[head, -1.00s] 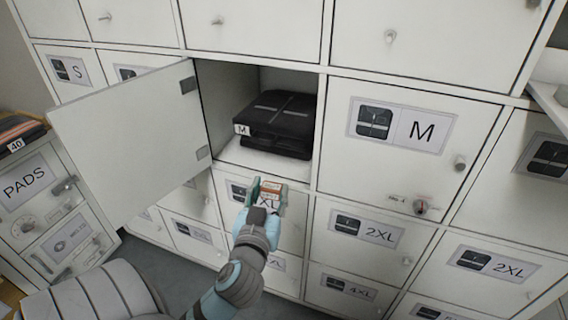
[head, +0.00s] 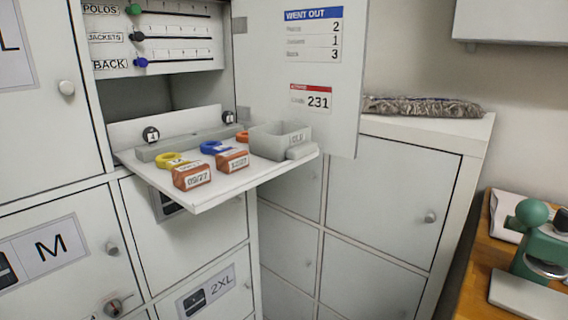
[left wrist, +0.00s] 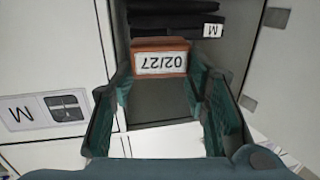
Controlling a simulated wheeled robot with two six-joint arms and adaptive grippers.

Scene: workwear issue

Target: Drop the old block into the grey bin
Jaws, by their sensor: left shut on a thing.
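An orange-brown block (left wrist: 160,57) with a white label, which looks like 02/27 upside down, is between the fingertips of my left gripper (left wrist: 160,74) in the left wrist view. The gripper is shut on it, in front of an open compartment. In the head view a small grey bin (head: 264,142) with a label on its side stands at the right end of a fold-down shelf (head: 222,187). Two similar orange-brown blocks, one (head: 192,176) marked 09/27 and another (head: 233,160), sit on the shelf left of the bin. Neither gripper shows in the head view.
Yellow and blue rings (head: 168,159) lie behind the blocks. An open door panel (head: 300,75) with charts stands behind and right of the bin. Slider rows (head: 150,38) are above the shelf. A dark folded item (left wrist: 175,22) is in the compartment by my left gripper.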

